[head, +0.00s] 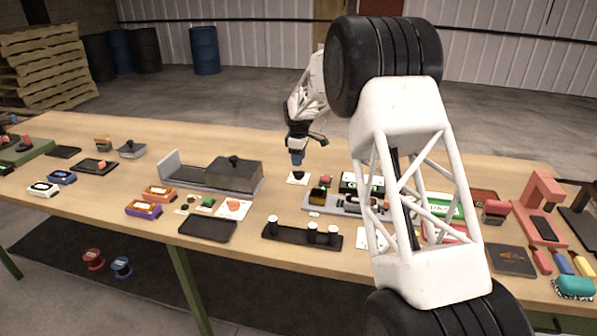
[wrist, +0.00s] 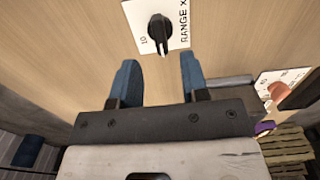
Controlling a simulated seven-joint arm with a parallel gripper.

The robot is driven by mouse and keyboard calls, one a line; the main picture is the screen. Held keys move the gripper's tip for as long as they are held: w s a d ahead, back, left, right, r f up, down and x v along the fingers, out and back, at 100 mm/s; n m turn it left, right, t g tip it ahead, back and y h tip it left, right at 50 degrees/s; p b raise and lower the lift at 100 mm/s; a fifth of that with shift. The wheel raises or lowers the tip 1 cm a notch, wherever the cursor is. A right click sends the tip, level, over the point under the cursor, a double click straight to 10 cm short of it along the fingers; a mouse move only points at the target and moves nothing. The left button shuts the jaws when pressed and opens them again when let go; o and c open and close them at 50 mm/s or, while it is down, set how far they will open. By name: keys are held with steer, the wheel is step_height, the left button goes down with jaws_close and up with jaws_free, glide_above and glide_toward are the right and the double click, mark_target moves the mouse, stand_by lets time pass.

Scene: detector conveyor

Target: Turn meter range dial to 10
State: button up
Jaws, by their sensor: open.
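The meter range dial is a black knob (wrist: 160,32) on a white card marked RANGE, seen at the top of the wrist view. A "10" mark shows at the left of the knob, and the knob's narrow end points down in that picture, not at the "10". In the head view the white card (head: 291,179) lies flat on the table below my gripper (head: 297,162). In the wrist view my gripper (wrist: 160,62) has its two blue fingers apart with nothing between them. The knob lies beyond the fingertips, roughly in line with the gap. The card's top is cut off.
A grey conveyor unit (head: 345,207) stands right of the card, and a grey box-like machine (head: 234,173) stands to its left. A black rack with several white-topped posts (head: 300,238) lies in front.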

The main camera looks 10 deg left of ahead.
mark_target(299, 171)
steer(key=shift+f, duration=2.85)
steer(key=shift+c, duration=0.3)
jaws_close()
